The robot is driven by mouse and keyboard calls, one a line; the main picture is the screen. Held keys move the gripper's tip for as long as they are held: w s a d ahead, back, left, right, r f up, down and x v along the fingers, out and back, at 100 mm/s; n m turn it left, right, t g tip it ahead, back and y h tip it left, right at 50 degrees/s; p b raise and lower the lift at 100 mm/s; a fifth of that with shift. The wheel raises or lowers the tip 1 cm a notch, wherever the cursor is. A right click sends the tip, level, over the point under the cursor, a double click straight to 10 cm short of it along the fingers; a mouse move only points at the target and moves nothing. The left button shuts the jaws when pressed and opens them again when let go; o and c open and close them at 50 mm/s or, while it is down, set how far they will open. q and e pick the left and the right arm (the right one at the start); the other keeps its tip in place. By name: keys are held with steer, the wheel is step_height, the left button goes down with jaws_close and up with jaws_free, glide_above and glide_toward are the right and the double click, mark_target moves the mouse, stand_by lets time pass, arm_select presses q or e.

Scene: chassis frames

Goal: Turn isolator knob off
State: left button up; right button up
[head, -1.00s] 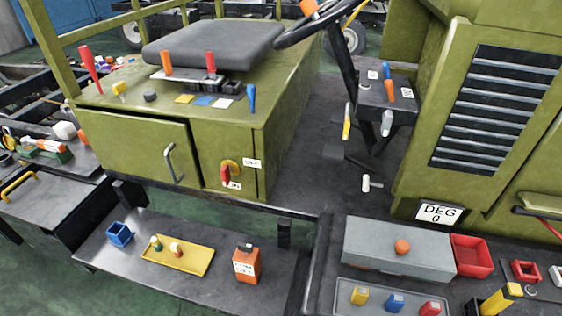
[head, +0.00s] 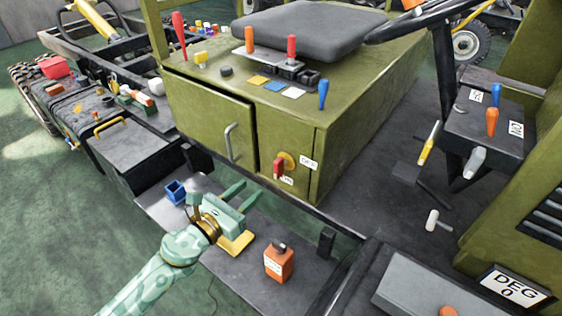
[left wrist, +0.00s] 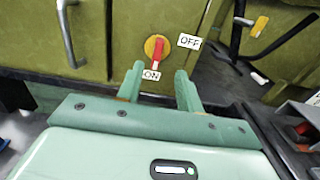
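The isolator knob is a red handle (head: 278,168) on a yellow round plate (head: 289,160), on the front of the green seat box. In the left wrist view the red handle (left wrist: 157,50) points down toward the ON label (left wrist: 151,76). The OFF label (left wrist: 189,41) is to the right of the plate. My left gripper (head: 243,191) is open and empty, in front of the box and short of the knob. In the left wrist view its two fingers (left wrist: 160,82) point at the knob from below, apart from it. My right gripper is not in view.
A grey door handle (head: 232,142) sticks out left of the knob. Below is a dark shelf with a blue box (head: 176,192), a yellow tray (head: 238,243) partly hidden by my gripper, and an orange container (head: 279,263). The space directly before the knob looks clear.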

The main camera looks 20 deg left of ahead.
mark_target(275, 166)
arm_select(q)
steer(key=x, duration=1.2)
steer(key=shift+w, duration=0.35)
jaws_close()
